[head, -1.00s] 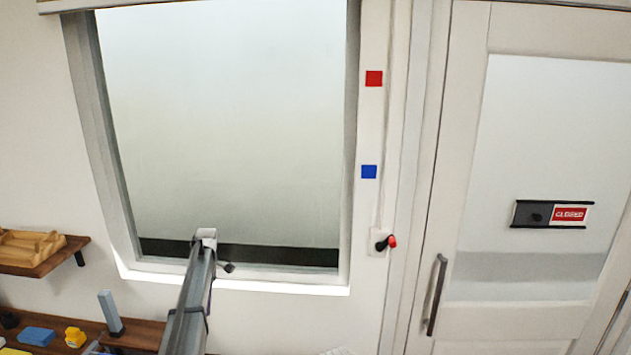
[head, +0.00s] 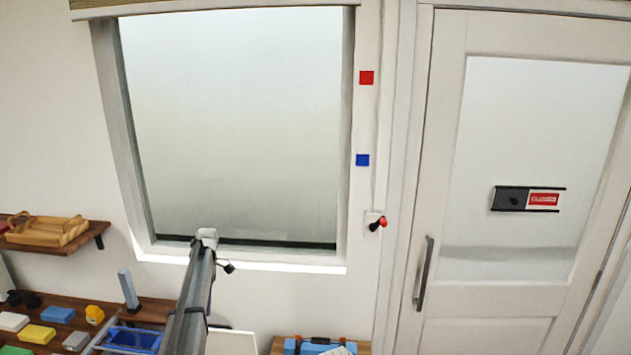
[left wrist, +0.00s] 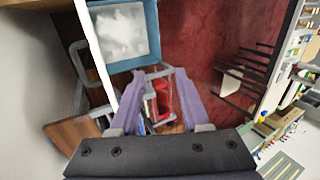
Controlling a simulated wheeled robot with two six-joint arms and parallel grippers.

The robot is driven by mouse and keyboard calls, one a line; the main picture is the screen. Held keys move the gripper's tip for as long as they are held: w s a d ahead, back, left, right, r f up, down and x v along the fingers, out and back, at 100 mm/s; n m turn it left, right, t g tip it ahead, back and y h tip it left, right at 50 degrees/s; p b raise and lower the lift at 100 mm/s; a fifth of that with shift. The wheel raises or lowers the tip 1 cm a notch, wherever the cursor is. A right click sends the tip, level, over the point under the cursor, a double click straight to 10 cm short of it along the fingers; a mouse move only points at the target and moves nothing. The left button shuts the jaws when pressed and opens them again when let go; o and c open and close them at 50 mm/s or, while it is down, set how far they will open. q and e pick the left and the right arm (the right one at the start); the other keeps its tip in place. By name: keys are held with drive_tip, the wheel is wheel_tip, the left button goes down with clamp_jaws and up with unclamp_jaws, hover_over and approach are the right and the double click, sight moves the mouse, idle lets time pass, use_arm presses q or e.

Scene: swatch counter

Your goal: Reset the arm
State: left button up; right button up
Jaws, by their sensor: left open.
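My left arm (head: 190,300) rises from the bottom of the head view in front of the window, and a small dark part sticks out beside its top end. The gripper itself cannot be made out there. In the left wrist view my left gripper (left wrist: 160,75) has its two purple fingers spread apart. Nothing is held between them. Beyond them a small red object (left wrist: 162,97) and a metal frame show, too small to tell what they are. My right arm and gripper are not in view.
Left are a wooden tray (head: 48,231) and a cluttered lower shelf (head: 65,301).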

use_arm(q)
drive_tip(key=s+d+f+m+t+b, duration=0.1)
drive_tip(key=s+d+f+m+b, duration=0.3)
drive_tip(key=s+d+m, duration=0.3)
drive_tip(key=s+d+f+m+t+b, duration=0.2)
drive_tip(key=s+d+f+m+b, duration=0.3)
drive_tip(key=s+d, duration=0.7)
drive_tip(key=s+d+f+m+t+b, duration=0.2)
drive_tip(key=s+d+f+m+b, duration=0.3)
drive_tip(key=s, duration=1.2)
drive_tip(key=d+f+m, duration=0.2)
drive_tip(key=d+m, duration=0.2)
drive_tip(key=shift+s+d+y, duration=0.15)
drive_tip(key=shift+d+y, duration=0.05)
drive_tip(key=shift+y, duration=0.2)
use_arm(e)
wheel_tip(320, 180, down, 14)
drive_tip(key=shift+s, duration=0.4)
